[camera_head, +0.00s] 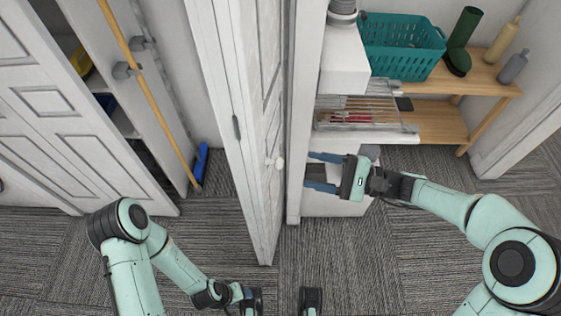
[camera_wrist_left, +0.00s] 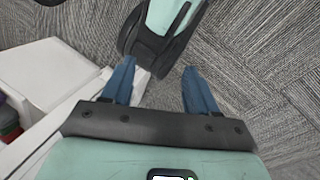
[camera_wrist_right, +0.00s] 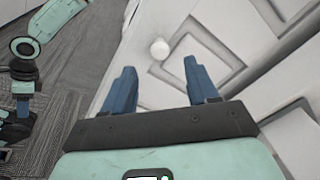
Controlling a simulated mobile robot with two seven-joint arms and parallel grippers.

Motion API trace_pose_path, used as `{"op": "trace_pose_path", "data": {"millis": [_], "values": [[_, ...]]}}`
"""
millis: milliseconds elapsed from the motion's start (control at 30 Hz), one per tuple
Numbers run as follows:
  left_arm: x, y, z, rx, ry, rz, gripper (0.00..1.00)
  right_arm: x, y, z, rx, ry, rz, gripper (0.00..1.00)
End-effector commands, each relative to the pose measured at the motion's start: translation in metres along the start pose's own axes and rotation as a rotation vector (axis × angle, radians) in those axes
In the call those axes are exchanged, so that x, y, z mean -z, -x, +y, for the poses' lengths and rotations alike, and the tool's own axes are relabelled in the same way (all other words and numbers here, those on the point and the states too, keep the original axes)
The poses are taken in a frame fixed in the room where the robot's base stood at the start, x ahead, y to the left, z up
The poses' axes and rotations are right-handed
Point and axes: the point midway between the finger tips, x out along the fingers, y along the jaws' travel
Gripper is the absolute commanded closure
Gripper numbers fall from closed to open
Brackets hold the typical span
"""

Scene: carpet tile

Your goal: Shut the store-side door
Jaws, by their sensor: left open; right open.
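A white panelled door (camera_head: 230,120) stands open in the middle of the head view, seen nearly edge-on, its near end over the carpet. A round white knob (camera_head: 280,163) is on its right face. My right gripper (camera_head: 309,171) is open and empty to the right of the knob, fingers pointing left, apart from it. In the right wrist view the knob (camera_wrist_right: 160,48) shows ahead, between and beyond the fingertips (camera_wrist_right: 158,65). My left gripper (camera_wrist_left: 157,66) is open and empty, low over the carpet. No label shows which door is store-side.
Another white panelled door (camera_head: 70,90) stands open at left, with a broom (camera_head: 150,85) beside it. Carpet is clear at the lower right.

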Motion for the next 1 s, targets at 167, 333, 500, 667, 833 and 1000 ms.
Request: {"op": "trace_pose_path", "data": {"millis": [167, 333, 500, 667, 833, 1000], "values": [[0.007, -0.005, -0.002, 0.001, 0.002, 0.019, 0.41, 0.000, -0.041, 0.002, -0.003, -0.001, -0.004, 0.42], [0.012, -0.008, -0.003, 0.002, 0.003, 0.034, 0.41, 0.000, -0.069, 0.002, -0.003, -0.001, -0.003, 0.42], [0.015, -0.009, -0.004, 0.002, 0.004, 0.042, 0.41, 0.001, -0.084, 0.002, -0.002, -0.002, 0.000, 0.42], [0.016, -0.009, -0.004, 0.002, 0.004, 0.044, 0.41, 0.001, -0.088, 0.001, -0.002, -0.002, 0.001, 0.42], [0.016, -0.009, -0.004, 0.002, 0.004, 0.044, 0.41, 0.001, -0.088, 0.001, -0.002, -0.002, 0.001, 0.42], [0.016, -0.009, -0.004, 0.002, 0.004, 0.044, 0.41, 0.001, -0.088, 0.001, -0.002, -0.002, 0.001, 0.90]]}}
